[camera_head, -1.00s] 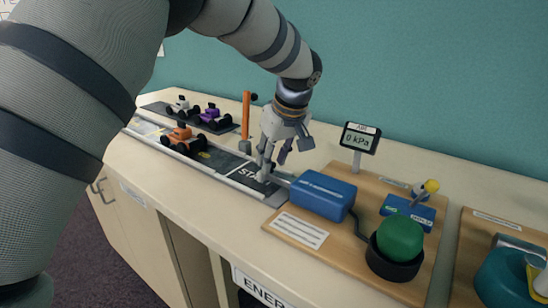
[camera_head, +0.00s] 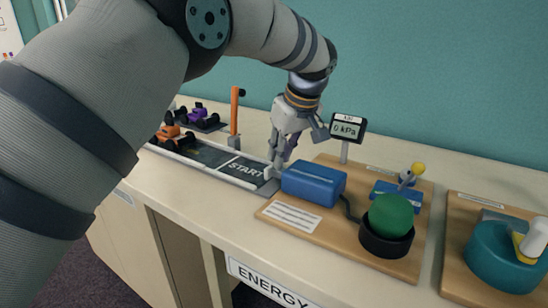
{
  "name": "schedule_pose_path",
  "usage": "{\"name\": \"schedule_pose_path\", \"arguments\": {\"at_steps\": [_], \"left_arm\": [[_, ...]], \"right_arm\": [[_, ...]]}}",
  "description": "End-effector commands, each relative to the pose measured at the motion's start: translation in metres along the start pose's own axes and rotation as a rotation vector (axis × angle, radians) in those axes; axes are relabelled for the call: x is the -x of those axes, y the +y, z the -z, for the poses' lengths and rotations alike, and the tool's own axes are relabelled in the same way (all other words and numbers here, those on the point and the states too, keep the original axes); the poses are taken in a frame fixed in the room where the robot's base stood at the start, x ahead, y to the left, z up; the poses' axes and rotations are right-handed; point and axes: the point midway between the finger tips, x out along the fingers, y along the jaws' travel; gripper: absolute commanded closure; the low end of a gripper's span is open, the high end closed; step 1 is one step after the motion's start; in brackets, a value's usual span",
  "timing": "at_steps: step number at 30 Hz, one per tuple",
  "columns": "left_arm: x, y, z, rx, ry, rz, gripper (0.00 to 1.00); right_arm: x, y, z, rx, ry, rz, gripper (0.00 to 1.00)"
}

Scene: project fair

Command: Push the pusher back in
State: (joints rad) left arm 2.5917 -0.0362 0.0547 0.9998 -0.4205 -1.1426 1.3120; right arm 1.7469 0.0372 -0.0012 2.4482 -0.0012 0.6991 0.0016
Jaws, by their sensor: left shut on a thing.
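The blue box (camera_head: 313,184) lies on a wooden board at the end of the dark track marked START (camera_head: 243,169). The grey pusher (camera_head: 270,173) is at the left end of the box, close against it, with little or no rod showing between them. My left gripper (camera_head: 278,165) reaches down from above and is shut on the pusher. Its fingers partly hide the pusher, so the exact contact is hard to see. My right gripper is not in view.
A gauge reading 0 kPa (camera_head: 347,129) stands behind the box. A green dome (camera_head: 391,214) in a black cup and a blue valve block (camera_head: 398,193) are to the right. An orange car (camera_head: 172,135) and an orange post (camera_head: 235,112) are left of the gripper.

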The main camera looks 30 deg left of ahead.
Motion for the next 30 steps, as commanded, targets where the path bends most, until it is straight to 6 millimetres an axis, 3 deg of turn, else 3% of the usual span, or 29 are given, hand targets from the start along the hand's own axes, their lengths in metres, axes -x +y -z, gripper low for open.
{"name": "schedule_pose_path", "arguments": {"at_steps": [5,6,9,22,30], "left_arm": [[0.000,0.000,-0.004,-0.002,-0.010,0.002,1.00],[0.000,0.000,-0.004,-0.002,-0.010,0.002,0.82],[0.000,0.000,-0.004,-0.002,-0.009,0.002,0.64],[0.007,0.000,-0.002,-0.001,-0.004,0.001,0.64],[0.076,0.001,-0.001,0.001,-0.002,-0.003,0.64]], "right_arm": [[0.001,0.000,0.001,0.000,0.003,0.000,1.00],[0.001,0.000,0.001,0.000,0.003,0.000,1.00],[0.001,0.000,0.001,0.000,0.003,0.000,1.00],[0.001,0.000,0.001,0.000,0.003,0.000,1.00],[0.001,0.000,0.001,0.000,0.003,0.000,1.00]]}}
